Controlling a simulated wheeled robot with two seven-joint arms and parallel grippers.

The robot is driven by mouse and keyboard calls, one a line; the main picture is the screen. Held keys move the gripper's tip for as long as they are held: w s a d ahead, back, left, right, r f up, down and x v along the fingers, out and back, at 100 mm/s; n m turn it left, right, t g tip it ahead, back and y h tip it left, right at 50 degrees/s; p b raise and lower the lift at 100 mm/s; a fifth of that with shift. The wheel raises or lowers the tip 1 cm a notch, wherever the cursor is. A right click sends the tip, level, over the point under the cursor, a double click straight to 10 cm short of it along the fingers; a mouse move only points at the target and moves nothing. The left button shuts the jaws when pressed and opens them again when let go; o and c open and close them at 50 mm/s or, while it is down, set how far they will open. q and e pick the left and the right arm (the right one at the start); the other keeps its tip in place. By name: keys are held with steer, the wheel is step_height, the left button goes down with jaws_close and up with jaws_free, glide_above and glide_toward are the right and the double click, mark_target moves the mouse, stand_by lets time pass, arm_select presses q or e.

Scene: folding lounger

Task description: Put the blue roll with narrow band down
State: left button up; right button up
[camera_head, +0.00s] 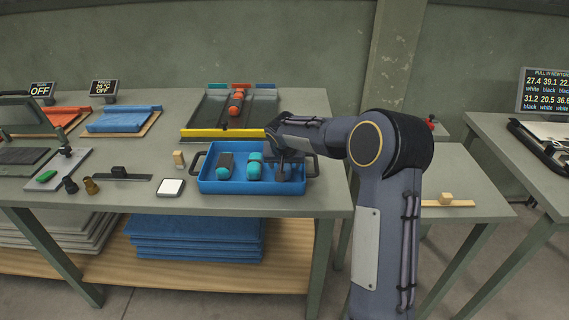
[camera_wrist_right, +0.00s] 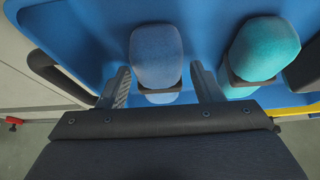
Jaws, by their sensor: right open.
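The blue roll (camera_wrist_right: 157,52) with a narrow dark band lies in the blue tray (camera_head: 250,187). My right gripper (camera_head: 285,160) is low over the right part of the tray. In the right wrist view, its fingers stand open on both sides of the blue roll, with gaps visible. In the head view the blue roll (camera_head: 285,174) is mostly hidden under the gripper. A teal roll (camera_wrist_right: 265,48) with a dark band lies beside it, and shows in the head view too (camera_head: 254,170). My left gripper is not in view.
A dark roll with a teal end (camera_head: 225,164) is at the tray's left. Behind the tray is a dark rack with a yellow front bar (camera_head: 225,133) and an orange roll (camera_head: 236,103).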

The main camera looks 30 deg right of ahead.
steer(key=shift+r, duration=0.3)
steer(key=v, duration=1.2)
steer(key=s+a+n+y, duration=0.1)
steer(key=s+a+y, duration=0.1)
steer(key=s, duration=0.7)
steer(key=s+a+n+y, duration=0.1)
steer(key=s+a, duration=0.2)
steer(key=s, duration=0.5)
steer(key=s+a+f+n+y, duration=0.1)
steer(key=s+a+f+y, duration=0.1)
steer(key=s+a, duration=0.2)
steer(key=s+a+f+n+y, duration=0.1)
steer(key=s+a+f+y, duration=0.1)
steer(key=s, duration=0.9)
steer(key=a+f, duration=0.1)
steer(key=a, duration=0.1)
steer(key=shift+s+a+f+n+t, duration=0.25)
steer(key=shift+s+a+n+t, duration=0.05)
steer(key=shift+s+a+n, duration=0.1)
step_height(320, 180, up, 5)
steer(key=p, duration=0.4)
steer(key=shift+f+p, duration=0.2)
steer(key=shift+p, duration=0.1)
